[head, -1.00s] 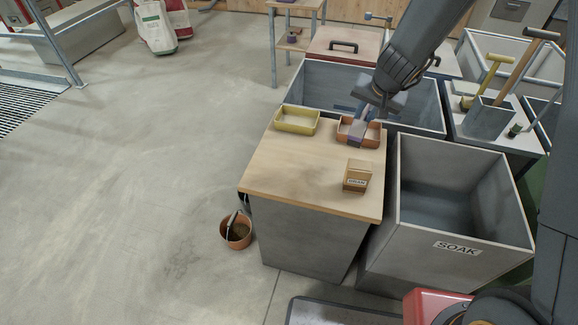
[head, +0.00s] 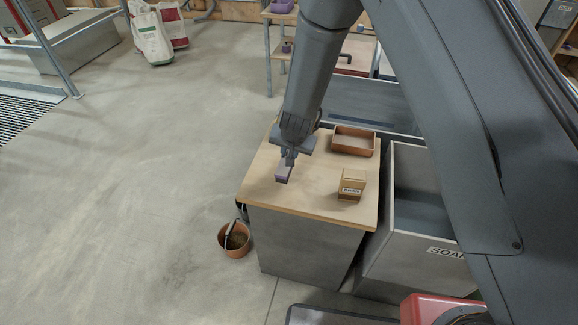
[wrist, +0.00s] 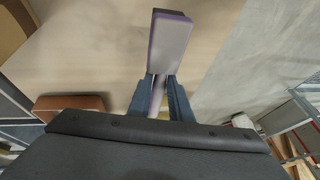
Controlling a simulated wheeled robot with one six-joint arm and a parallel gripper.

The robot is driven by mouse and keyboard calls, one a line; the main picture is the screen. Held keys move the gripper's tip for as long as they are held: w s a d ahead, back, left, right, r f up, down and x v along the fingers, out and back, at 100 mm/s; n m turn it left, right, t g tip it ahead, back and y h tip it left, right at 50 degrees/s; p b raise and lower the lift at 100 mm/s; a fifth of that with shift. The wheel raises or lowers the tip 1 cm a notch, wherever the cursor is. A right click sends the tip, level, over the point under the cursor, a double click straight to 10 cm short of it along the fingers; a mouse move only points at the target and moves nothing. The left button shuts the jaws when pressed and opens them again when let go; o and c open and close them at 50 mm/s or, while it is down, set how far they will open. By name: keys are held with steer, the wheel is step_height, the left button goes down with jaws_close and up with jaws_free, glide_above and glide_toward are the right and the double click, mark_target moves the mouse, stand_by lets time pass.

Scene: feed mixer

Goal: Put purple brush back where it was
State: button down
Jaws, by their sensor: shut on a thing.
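My gripper (head: 289,158) is shut on the purple brush (head: 283,174) and holds it over the left part of the wooden bench top (head: 318,197). In the wrist view the brush (wrist: 170,45) sticks out past the blue-grey fingers (wrist: 161,100), its pale face and purple edge showing. The brush appears to be above the wood, clear of it. The orange-brown tray (head: 354,141) stands at the back right of the bench, seemingly empty.
A small labelled wooden box (head: 352,185) stands at the bench's right side. The grey SOAK bin (head: 420,240) is right of the bench. A brown pot (head: 234,240) stands on the floor at the left. The front of the bench top is clear.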

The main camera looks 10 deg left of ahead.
steer(key=shift+f, duration=2.1)
steer(key=c, duration=1.6)
jaws_free()
steer(key=shift+s+r, duration=0.15)
steer(key=shift+r, duration=0.35)
steer(key=v, duration=1.1)
steer(key=shift+d, duration=0.1)
